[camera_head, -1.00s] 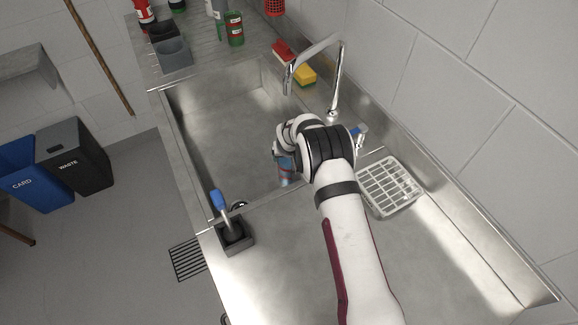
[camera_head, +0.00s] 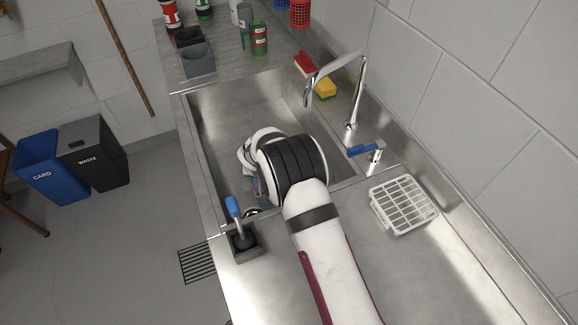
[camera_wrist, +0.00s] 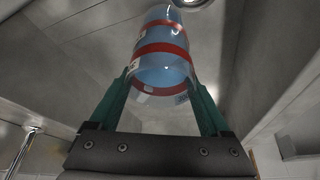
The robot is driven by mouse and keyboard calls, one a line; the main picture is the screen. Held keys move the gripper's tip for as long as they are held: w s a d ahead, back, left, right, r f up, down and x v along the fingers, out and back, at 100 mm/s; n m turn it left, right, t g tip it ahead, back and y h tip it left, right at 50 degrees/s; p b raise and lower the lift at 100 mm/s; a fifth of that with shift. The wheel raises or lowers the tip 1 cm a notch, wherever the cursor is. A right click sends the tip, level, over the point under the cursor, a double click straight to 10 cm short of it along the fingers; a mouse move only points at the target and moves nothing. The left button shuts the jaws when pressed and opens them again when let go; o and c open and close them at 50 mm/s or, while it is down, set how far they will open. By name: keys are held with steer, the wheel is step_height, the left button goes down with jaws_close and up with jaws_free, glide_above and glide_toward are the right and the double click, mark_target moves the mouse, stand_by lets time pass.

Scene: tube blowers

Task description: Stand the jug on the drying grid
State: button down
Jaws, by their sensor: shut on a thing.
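The jug (camera_wrist: 163,62) is a clear, rounded vessel with a blue body or contents and red bands. My gripper (camera_wrist: 160,84) has green fingers, one on each side of the jug, and is shut on it. In the head view the wrist is over the near part of the sink basin and hides most of the jug; only a small bluish patch shows below the wrist. The drying grid (camera_head: 404,205) is a white slatted rack on the steel counter, right of my arm, with nothing on it.
A blue-handled brush (camera_head: 233,207) stands in a dark holder (camera_head: 244,244) at the left edge. A yellow sponge (camera_head: 326,89) and grey bins (camera_head: 197,60) are farther back.

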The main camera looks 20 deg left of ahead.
steer(key=s+a, duration=0.4)
steer(key=w+d+r+m, duration=0.1)
steer(key=w+d+r, duration=0.3)
steer(key=d+r, duration=0.55)
steer(key=w+d+r+m, duration=0.2)
steer(key=w+d+r, duration=0.2)
steer(key=d+r, duration=0.55)
steer(key=s+d+r+m+h, duration=0.1)
steer(key=s+d+r, duration=0.25)
steer(key=d, duration=0.35)
steer(key=s+d+r, duration=0.2)
steer(key=d+r, duration=0.2)
steer(key=d, duration=0.2)
steer(key=s+d+r+m+h, duration=0.1)
steer(key=s+d+r, duration=0.25)
steer(key=d, duration=0.35)
steer(key=w+d+f+m+h, duration=0.1)
steer(key=w+d+f+m, duration=0.15)
steer(key=w, duration=0.25)
steer(key=w+d+f+m, duration=0.1)
steer(key=w+f+m, duration=0.15)
steer(key=w, duration=0.25)
step_height(320, 180, down, 11)
steer(key=n, duration=0.1)
steer(key=shift+r, duration=0.2)
steer(key=shift+s, duration=0.1)
